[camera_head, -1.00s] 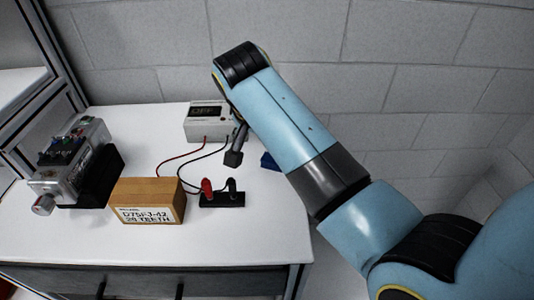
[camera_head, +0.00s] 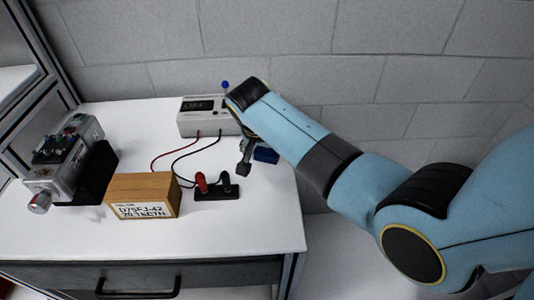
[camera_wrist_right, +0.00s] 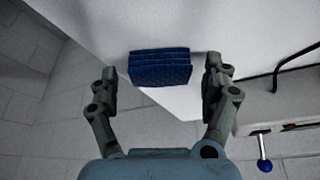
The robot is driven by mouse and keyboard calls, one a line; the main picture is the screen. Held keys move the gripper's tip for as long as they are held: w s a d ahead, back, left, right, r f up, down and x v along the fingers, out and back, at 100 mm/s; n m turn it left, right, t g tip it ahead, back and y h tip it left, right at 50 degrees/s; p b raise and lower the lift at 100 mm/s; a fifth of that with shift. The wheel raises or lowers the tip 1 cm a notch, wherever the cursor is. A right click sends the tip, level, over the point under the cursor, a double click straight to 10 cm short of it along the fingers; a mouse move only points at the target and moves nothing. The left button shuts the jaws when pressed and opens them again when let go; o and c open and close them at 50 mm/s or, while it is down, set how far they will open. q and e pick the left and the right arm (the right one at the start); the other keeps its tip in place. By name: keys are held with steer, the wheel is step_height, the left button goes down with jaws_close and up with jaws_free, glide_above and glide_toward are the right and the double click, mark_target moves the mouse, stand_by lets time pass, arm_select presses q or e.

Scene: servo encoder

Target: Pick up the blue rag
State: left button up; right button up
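The blue rag (camera_head: 266,154) is a small dark blue folded stack near the right edge of the white table, partly hidden by my right arm in the head view. In the right wrist view the rag (camera_wrist_right: 160,68) lies between the two fingers, with its ribbed folds facing the camera. My right gripper (camera_wrist_right: 160,74) is open and its fingers are spread wide on either side of the rag. I cannot tell whether they touch it. In the head view the right gripper (camera_head: 246,160) is just left of the rag, mostly hidden behind my wrist. My left gripper is not in view.
A grey display box (camera_head: 205,117) with red and black wires stands behind. A black terminal block (camera_head: 217,193), a labelled wooden block (camera_head: 142,195) and a metal motor unit (camera_head: 65,160) stand to the left. A blue-tipped lever (camera_head: 225,86) rises behind my wrist. The front of the table (camera_head: 230,230) is clear.

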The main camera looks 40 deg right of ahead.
steer(key=c, duration=1)
steer(key=shift+o, duration=0.2)
